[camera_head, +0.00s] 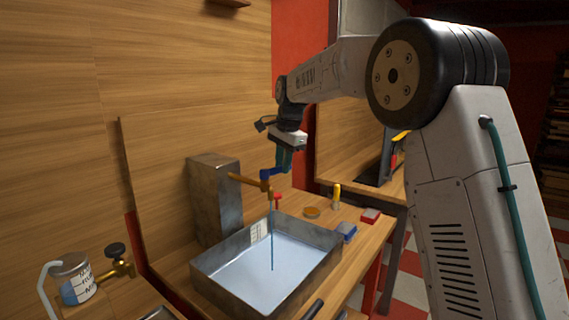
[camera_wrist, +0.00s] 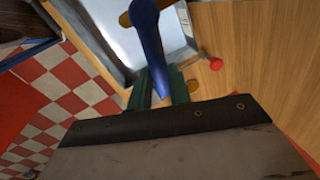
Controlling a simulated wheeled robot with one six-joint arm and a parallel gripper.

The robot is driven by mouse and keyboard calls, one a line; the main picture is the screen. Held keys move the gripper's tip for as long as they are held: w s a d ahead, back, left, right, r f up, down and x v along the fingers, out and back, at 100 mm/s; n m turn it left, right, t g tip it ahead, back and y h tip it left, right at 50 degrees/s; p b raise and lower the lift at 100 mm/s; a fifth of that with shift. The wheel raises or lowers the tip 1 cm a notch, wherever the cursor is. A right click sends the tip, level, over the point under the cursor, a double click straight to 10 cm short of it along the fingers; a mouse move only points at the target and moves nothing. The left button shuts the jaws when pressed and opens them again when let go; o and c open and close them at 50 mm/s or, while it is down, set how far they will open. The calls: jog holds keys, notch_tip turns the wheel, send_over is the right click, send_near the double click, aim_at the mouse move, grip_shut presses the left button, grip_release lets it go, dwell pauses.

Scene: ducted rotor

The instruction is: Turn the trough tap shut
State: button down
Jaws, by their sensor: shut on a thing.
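The trough tap is a brass spout (camera_head: 248,182) coming out of a grey metal block, with a blue lever handle (camera_head: 268,173) on top. A thin stream of water (camera_head: 272,240) runs from it into the metal trough (camera_head: 218,262), which holds pale blue water. My gripper (camera_head: 284,163) reaches down from above at the handle's end. In the wrist view, the two green fingers of my gripper (camera_wrist: 158,88) are closed on the blue handle (camera_wrist: 150,40), one on each side. The spout is mostly cut off at the top of that view.
A grey metal block (camera_head: 214,200) stands behind the trough. On the bench to the right are a yellow upright object (camera_head: 336,196), an orange disc (camera_head: 312,212), a blue block (camera_head: 346,231) and a red block (camera_head: 371,216).

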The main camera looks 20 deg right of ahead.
jog(key=shift+w+a+n, duration=0.3)
jog(key=shift+w+n, duration=0.35)
jog(key=shift+n, duration=0.65)
jog(key=c, duration=1.3)
grip_release()
jog(key=r, duration=0.5)
jog(key=s+d+r, duration=0.1)
jog(key=r, duration=0.1)
jog(key=shift+r, duration=0.35)
